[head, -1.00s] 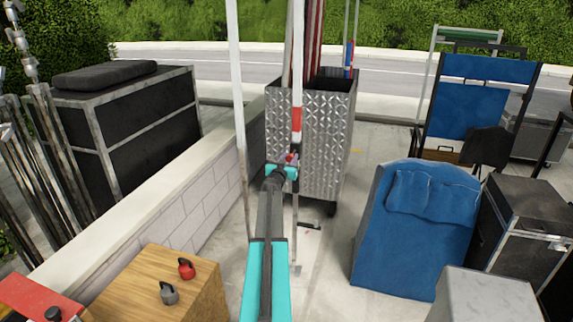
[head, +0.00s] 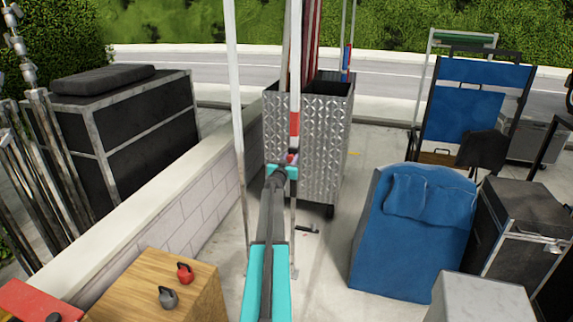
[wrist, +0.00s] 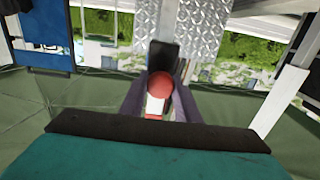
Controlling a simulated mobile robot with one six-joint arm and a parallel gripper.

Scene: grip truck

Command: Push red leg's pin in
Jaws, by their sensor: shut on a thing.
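The red leg (head: 294,123) is a white upright pole with a red band, standing in front of the metal bin in the head view. My gripper (head: 290,160) is at the leg just below the red band, at the end of my teal and dark arm. In the wrist view a round red knob, which looks like the leg's pin (wrist: 159,86), sits between the dark fingers of my gripper (wrist: 158,98). The fingers are closed around it. A black part (wrist: 163,58) is just beyond it. How deep the pin sits is hidden.
A second white pole (head: 236,110) stands close on the left. The diamond-plate bin (head: 325,140) is behind the leg. A low block wall (head: 185,205) and a wooden box (head: 205,290) with kettlebells are left.

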